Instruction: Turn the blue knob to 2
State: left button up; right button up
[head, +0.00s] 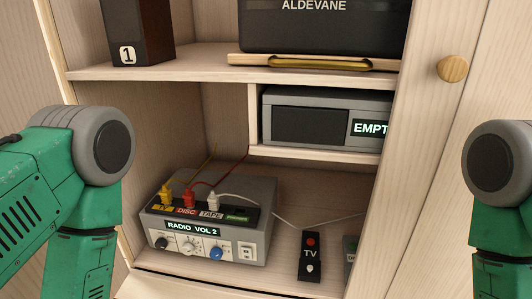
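The blue knob (216,253) is on the front face of a grey box (262,215) on the lower shelf of the cabinet. The box's display (192,229) reads "RADIO VOL 2". A white knob and a black knob sit left of the blue one, and a white switch panel (246,250) is right of it. The number the blue knob points to is too small to read. Parts of my green arms stand at the left and right edges. Neither gripper shows in the head view.
Yellow, red and white plugs stand on the box top, with cables running behind. A black TV remote (310,256) lies to its right. A grey unit (325,119) reading "EMPT" sits above. The cabinet's right panel (435,150) has a wooden knob (452,68).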

aim_at(216, 254)
jog(key=k+l, duration=0.1)
jog(key=l, duration=0.3)
jog(key=k+l, duration=0.15)
jog(key=l, duration=0.2)
jog(key=k+l, duration=0.1)
jog(key=l, duration=0.3)
